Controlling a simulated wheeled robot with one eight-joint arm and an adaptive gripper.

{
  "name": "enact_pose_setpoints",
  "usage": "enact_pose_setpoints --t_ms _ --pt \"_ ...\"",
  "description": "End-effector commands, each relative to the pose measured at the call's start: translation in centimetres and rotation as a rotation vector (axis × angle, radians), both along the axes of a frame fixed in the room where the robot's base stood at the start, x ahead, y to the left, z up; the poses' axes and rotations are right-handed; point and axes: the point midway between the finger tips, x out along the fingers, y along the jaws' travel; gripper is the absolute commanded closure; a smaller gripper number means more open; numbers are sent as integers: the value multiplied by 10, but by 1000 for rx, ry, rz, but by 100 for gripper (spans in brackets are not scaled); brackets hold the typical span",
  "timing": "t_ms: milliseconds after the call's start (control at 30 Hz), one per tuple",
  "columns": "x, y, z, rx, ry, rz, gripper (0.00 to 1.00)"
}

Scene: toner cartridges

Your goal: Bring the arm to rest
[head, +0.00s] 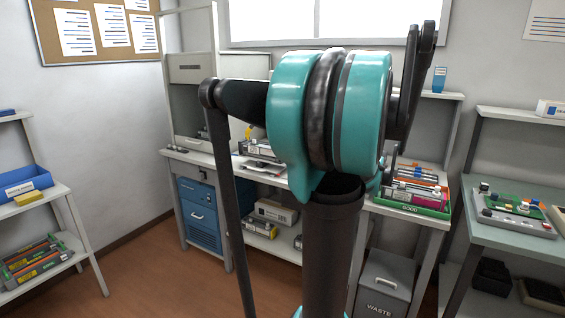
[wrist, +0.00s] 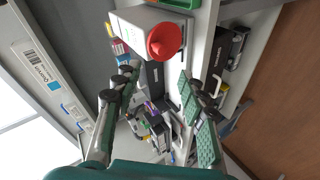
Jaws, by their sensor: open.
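My gripper (wrist: 159,78) shows in the wrist view with its two fingers spread apart and nothing between them. The left finger is dark and grey, and the right one shows a green ridged pad. My arm's large teal joint fills the middle of the head view, where I cannot make out the gripper. The arm hides part of the workbench behind it. In the wrist view, a white box with a red round knob (wrist: 165,41) lies beyond the fingertips, and dark cartridge-like items (wrist: 154,122) show between the fingers, apart from them.
A green tray marked GOOD (head: 413,208) holds cartridges on the bench's right. A grey WASTE bin (head: 385,283) stands below. A shelf with a blue bin (head: 22,184) stands left, and another table (head: 490,237) right. Floor shows at front left.

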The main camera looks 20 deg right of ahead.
Motion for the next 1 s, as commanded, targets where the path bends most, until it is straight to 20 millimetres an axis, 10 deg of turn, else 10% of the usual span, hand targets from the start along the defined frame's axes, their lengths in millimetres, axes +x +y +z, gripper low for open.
enact_pose_setpoints --t_ms 233,467,800,1000 --pt "7 39 -17 79 -3 17 58" --pt "4 174 -78 377 26 24 58" --pt "-85 344 -172 750 194 -127 58" --pt "-144 390 -209 849 277 -252 58"
